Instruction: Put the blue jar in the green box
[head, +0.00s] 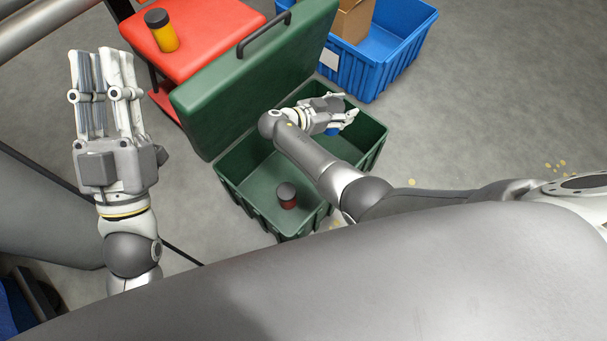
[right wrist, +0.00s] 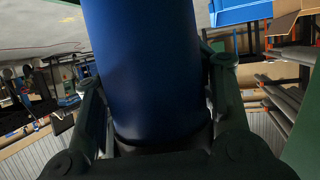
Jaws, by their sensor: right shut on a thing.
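The green box (head: 232,182) stands on the floor with its lid (head: 255,90) raised at the back left. My right gripper (head: 350,116) is over the right part of the box opening. It is shut on the blue jar (right wrist: 148,70), which fills the middle of the right wrist view between the two fingers. In the head view only a small bit of the blue jar (head: 333,131) shows under the gripper. I cannot tell whether the jar touches the box floor. My left gripper (head: 100,52) is up at the left, apart from the box, with its fingers pointing away and nothing seen between them.
A dark red jar with a dark lid (head: 288,199) stands inside the green box at the front. A yellow jar (head: 165,36) with a black lid is on a red surface (head: 215,30) at the back left. A blue crate (head: 385,62) holding cardboard boxes (head: 353,20) stands behind the green box.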

